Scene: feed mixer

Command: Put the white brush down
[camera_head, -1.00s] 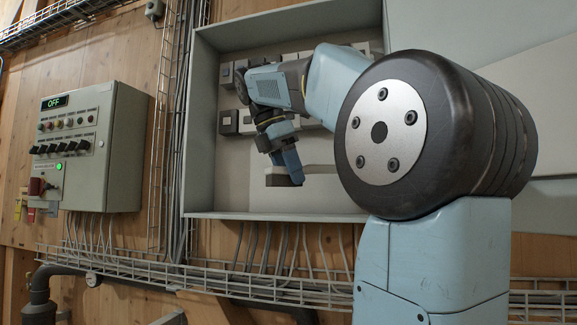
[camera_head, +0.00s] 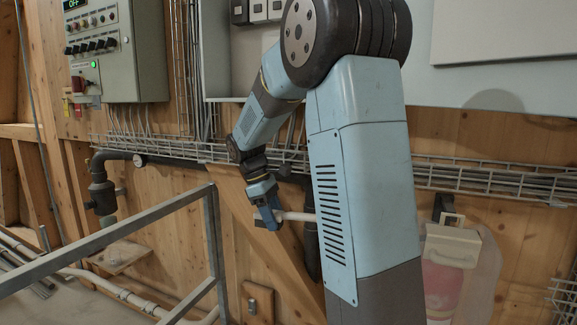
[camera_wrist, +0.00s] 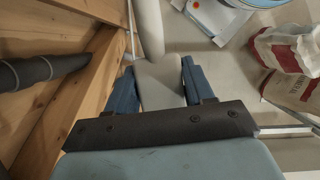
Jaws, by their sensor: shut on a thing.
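The white brush (camera_wrist: 158,84) is held between the two blue fingers of my gripper (camera_wrist: 160,90) in the wrist view. Its pale handle runs away from the jaws toward the top of that picture. In the head view my gripper (camera_head: 268,214) is below the wire cable tray, in front of the wooden wall. A pale length of the brush (camera_head: 298,216) sticks out to its right and ends behind my arm. I cannot make out the bristles. The brush appears to be in the air, with nothing visible under it.
A grey metal frame (camera_head: 120,232) stands at the lower left. A wooden brace (camera_head: 262,235) and dark pipe are behind my gripper. A beige-topped container (camera_head: 452,245) is at the right. The wrist view shows red-and-white bags (camera_wrist: 288,48), papers (camera_wrist: 215,18) and a blue rim (camera_wrist: 258,3).

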